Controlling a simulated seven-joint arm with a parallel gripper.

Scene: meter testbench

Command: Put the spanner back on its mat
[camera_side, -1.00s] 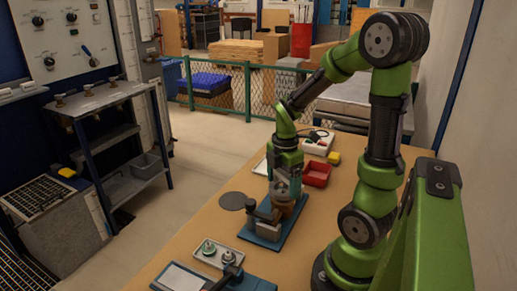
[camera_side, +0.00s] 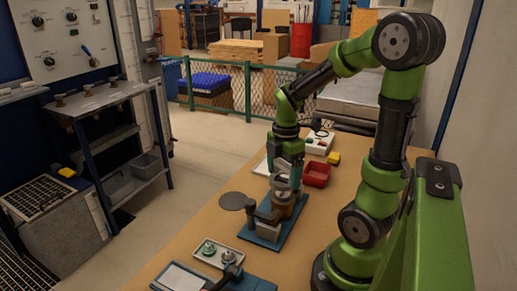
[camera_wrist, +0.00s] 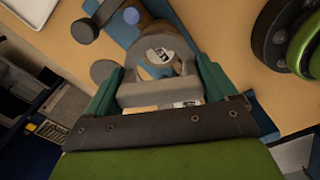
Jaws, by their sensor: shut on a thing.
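My gripper (camera_side: 285,182) is above the meter fixture on the bench. In the wrist view its two green fingers (camera_wrist: 157,92) stand on either side of a grey piece, which looks like the spanner (camera_wrist: 150,93), and are shut on it. The piece appears beside or just above a brownish round meter body (camera_wrist: 183,62) with a printed face. I cannot tell whether they touch. The meter body also shows in the side view (camera_side: 283,210). A dark grey round mat (camera_side: 232,201) lies left of the fixture; it also shows in the wrist view (camera_wrist: 103,70).
The fixture's blue base (camera_side: 266,241) has a dark clamp arm (camera_side: 265,213) on its near side. A tray with small round parts (camera_side: 218,253) lies nearer. A red bin (camera_side: 316,174) and a white box (camera_side: 320,143) stand farther back. The bench around the mat is bare.

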